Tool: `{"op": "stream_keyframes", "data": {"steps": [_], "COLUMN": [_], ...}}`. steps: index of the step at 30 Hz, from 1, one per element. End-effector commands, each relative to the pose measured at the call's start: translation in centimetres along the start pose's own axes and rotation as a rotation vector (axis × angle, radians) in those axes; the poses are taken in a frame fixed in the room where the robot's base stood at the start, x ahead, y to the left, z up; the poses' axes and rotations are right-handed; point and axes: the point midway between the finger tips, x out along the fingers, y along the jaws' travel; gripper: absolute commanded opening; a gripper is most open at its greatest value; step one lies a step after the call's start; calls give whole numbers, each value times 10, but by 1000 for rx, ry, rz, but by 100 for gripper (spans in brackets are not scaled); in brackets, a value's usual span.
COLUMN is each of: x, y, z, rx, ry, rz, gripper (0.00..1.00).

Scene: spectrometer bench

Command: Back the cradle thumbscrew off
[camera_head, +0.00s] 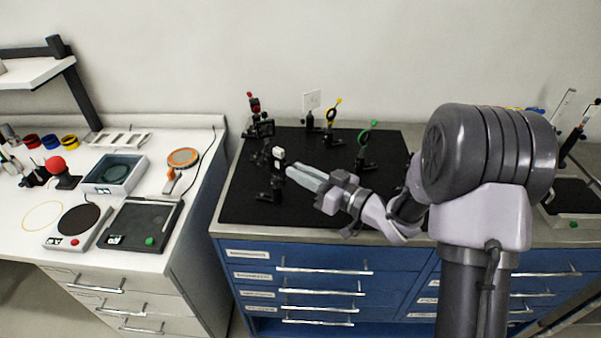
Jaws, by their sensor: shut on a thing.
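My gripper (290,171) reaches in from the right, low over the black breadboard (240,205). Its pale fingers are shut at the right side of a small dark mount, which I take to be the cradle (267,158). A small white block (279,154) sits at this mount, just above and left of the fingertips. The thumbscrew between the fingertips is too small and covered to make out, so I cannot see how far it is turned.
The breadboard's front left is clear. A white bench with trays stands left.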

Motion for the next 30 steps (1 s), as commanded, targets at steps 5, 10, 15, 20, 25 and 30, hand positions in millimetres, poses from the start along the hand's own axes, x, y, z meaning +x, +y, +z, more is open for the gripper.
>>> {"op": "stream_keyframes", "data": {"steps": [5,10,15,20,25,30], "x": [0,0,0,0,0,0], "y": [0,1,1,1,0,0], "z": [2,4,5,5,5,5], "rx": [-70,-197,-357,-509,-671,-832], "ry": [1,1,1,1,1,1], "rz": [-1,-1,0,0,0,0], "gripper": [0,0,0,0,0,0]}}
